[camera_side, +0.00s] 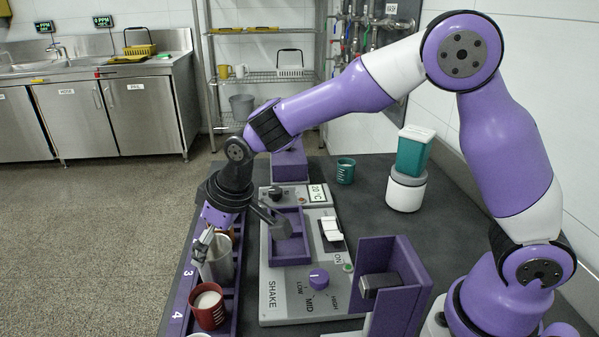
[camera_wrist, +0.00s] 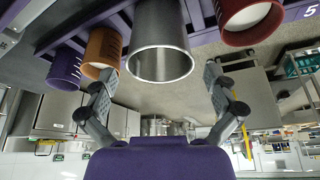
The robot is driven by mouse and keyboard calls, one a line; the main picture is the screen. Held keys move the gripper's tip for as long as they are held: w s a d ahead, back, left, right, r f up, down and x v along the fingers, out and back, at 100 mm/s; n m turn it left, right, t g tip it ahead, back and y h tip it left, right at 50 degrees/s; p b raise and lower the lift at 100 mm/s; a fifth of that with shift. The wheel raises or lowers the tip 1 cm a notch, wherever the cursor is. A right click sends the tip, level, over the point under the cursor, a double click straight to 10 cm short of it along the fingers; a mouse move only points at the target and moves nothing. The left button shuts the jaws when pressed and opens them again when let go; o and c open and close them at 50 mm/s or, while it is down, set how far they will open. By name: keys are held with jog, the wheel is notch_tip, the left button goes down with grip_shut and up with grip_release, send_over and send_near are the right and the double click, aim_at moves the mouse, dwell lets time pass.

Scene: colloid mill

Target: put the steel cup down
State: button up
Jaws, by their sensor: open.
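The steel cup (camera_side: 219,266) stands upright in the purple numbered rack (camera_side: 178,300), near the mark 3. It shows large in the wrist view (camera_wrist: 160,62), with its open mouth toward the camera, and it looks empty. My gripper (camera_side: 207,246) is at the cup; in the wrist view (camera_wrist: 159,78) its two fingers are spread, one on each side of the cup, with visible gaps. Part of the cup is hidden behind the fingers in the side view.
A red cup with white contents (camera_side: 208,306) stands beside the steel cup. An orange cup (camera_wrist: 103,47) and a purple cup (camera_wrist: 66,66) stand on the other side. The grey shaker panel (camera_side: 285,300) with its purple tray (camera_side: 290,262) lies right of the rack.

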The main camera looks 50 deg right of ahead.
jog(key=v, duration=0.8)
jog(key=s+d+r+m+h, duration=0.1)
jog(key=s+d+m, duration=0.1)
jog(key=s+d, duration=0.4)
jog(key=s+d+r+m+t, duration=0.1)
jog(key=s+d+r+m, duration=0.1)
jog(key=s+d, duration=0.5)
jog(key=s, duration=0.3)
jog(key=shift+m+h, duration=0.3)
jog(key=shift+h, duration=0.1)
